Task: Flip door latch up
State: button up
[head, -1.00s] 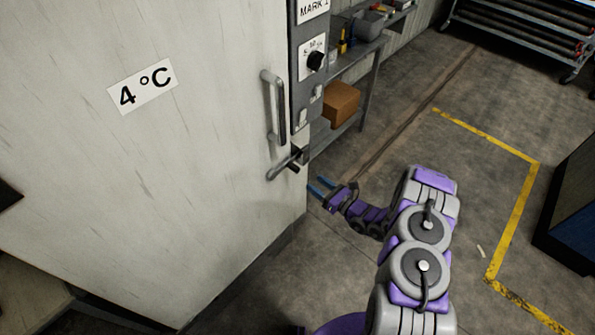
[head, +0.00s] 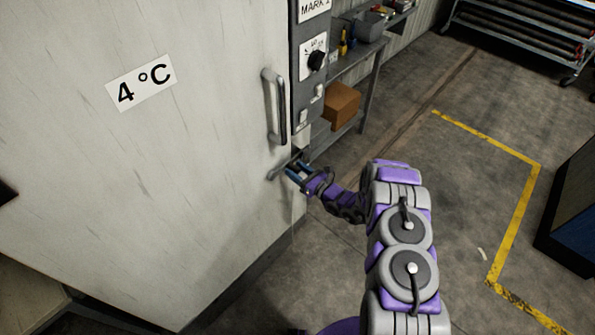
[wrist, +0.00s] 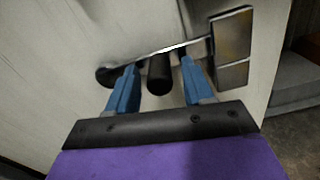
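The white door (head: 150,200) carries a "4 °C" label and fills the left of the head view. Its latch (head: 275,174) is a grey lever below the vertical door handle (head: 275,108), at the door's right edge. In the wrist view the latch lever (wrist: 190,48) runs from a dark rounded end at left to a metal bracket (wrist: 232,45) at right. My gripper (head: 292,168) is at the latch. Its blue fingers (wrist: 158,82) are apart, with a dark cylindrical peg (wrist: 158,74) between them. Whether the fingers touch the lever or peg cannot be told.
A grey control panel (head: 309,90) with a black knob stands right of the door. A shelf (head: 352,55) with a cardboard box (head: 341,104) is behind it. Yellow floor lines (head: 520,220) and a dark cabinet (head: 570,200) are at right. The floor between is open.

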grip_shut()
dwell(0.4)
